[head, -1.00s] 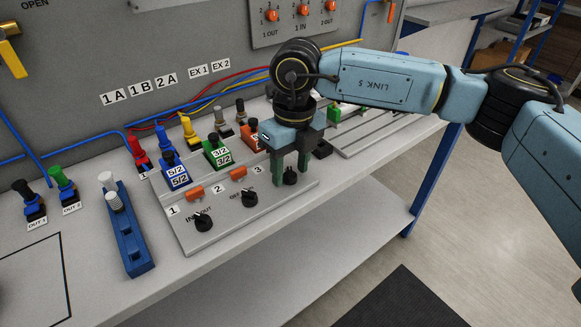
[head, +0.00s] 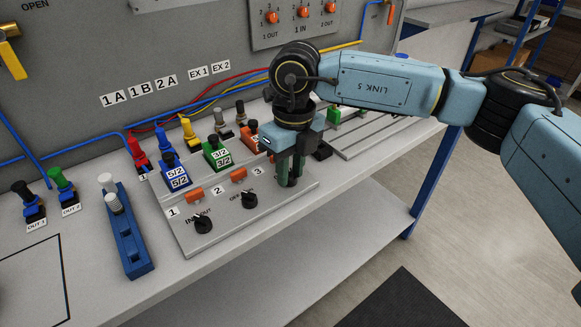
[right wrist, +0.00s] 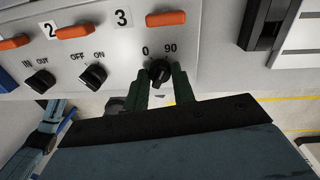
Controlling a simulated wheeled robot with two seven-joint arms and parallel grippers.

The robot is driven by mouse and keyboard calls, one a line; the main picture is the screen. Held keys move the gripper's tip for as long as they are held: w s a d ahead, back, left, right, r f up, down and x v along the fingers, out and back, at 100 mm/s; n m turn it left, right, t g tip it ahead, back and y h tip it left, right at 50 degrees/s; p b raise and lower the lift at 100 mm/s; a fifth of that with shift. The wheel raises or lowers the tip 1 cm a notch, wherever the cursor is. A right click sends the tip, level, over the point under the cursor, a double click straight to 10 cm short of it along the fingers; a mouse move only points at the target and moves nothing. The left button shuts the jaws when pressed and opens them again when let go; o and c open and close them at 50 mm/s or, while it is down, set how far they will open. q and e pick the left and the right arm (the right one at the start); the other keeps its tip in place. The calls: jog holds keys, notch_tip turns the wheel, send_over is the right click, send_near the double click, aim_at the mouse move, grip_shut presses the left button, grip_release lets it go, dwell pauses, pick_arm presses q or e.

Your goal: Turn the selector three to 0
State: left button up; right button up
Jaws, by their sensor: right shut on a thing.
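Selector three is a small black knob (right wrist: 159,72) at the right end of the grey sloped panel. The marks 0 and 90 are printed above it in the right wrist view. Its exact pointing direction is hard to tell. My right gripper (head: 289,183) points down with its green fingers shut on this knob, one on each side. In the right wrist view the fingers (right wrist: 160,85) reach up to the knob from below. In the head view the fingers largely hide the knob. My left gripper is not in view.
Two other black knobs, IN/OUT (head: 203,224) and OFF/ON (head: 249,200), sit left on the panel (head: 225,228). Orange parts (head: 195,196) and coloured valve blocks (head: 217,156) stand behind. A blue holder (head: 130,240) is further left. The front panel edge is clear.

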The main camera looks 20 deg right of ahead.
jog(key=shift+n, duration=0.6)
jog(key=shift+n+b, duration=0.4)
jog(key=shift+n, duration=0.4)
jog(key=n, duration=0.2)
jog(key=shift+n+b, duration=0.3)
jog(key=shift+n, duration=0.1)
jog(key=n, duration=0.3)
jog(key=shift+a+h+b, duration=0.1)
jog(key=shift+h+b, duration=0.2)
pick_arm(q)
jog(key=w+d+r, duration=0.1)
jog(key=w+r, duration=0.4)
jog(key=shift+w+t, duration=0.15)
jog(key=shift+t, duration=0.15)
pick_arm(e)
jog(key=shift+n, duration=1.4)
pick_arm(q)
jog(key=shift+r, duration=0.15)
pick_arm(e)
jog(key=o, duration=1)
